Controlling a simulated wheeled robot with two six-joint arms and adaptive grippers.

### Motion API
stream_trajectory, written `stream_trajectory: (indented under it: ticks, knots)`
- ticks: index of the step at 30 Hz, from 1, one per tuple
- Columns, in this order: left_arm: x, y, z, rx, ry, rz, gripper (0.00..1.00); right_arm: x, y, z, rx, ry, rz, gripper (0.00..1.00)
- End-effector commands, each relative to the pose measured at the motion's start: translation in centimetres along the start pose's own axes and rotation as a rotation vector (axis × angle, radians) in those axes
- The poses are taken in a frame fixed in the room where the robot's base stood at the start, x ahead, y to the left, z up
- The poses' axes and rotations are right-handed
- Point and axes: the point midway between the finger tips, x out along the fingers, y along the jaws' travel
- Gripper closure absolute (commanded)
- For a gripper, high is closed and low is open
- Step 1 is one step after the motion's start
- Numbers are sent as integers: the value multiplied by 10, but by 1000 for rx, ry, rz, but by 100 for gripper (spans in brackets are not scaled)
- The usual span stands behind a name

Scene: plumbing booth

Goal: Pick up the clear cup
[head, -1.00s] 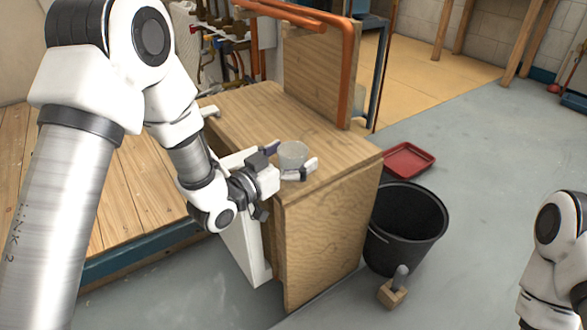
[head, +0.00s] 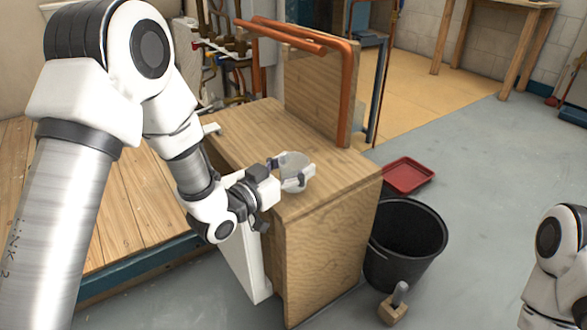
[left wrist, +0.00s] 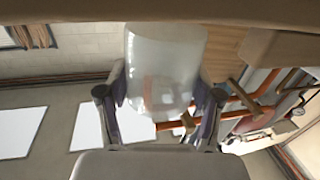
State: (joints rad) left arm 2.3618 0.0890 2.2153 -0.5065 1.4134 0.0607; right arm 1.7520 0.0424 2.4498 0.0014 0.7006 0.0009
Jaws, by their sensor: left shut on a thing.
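The clear cup (head: 293,170) is translucent and stands near the front edge of the wooden cabinet top (head: 245,125) in the head view. My left gripper (head: 289,174) reaches it from the left and is shut on it, one finger on each side. In the left wrist view the cup (left wrist: 163,70) fills the space between the two fingers of the left gripper (left wrist: 158,100). I cannot tell whether the cup's base touches the wood. My right gripper is not in view.
An upright wooden board with copper pipes (head: 318,85) stands at the back of the cabinet. A black bucket (head: 405,240), a red tray (head: 407,175) and a wooden-handled brush or block (head: 393,308) are on the floor to the right. The cabinet top around the cup is clear.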

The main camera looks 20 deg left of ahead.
Motion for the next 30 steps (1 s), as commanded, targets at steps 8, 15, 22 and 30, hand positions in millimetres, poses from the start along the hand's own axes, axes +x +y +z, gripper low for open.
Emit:
stream_trajectory:
  ticks: [8, 15, 22, 30]
  knots:
    - [-34, -19, -24, -9, 1, -7, 64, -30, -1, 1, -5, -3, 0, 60]
    - [-87, -47, -33, -12, 4, -9, 64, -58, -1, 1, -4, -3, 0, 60]
    - [-126, -66, -37, -6, 3, -5, 64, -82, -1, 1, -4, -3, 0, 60]
    - [-142, -73, -33, 0, 1, 0, 64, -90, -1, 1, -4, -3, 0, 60]
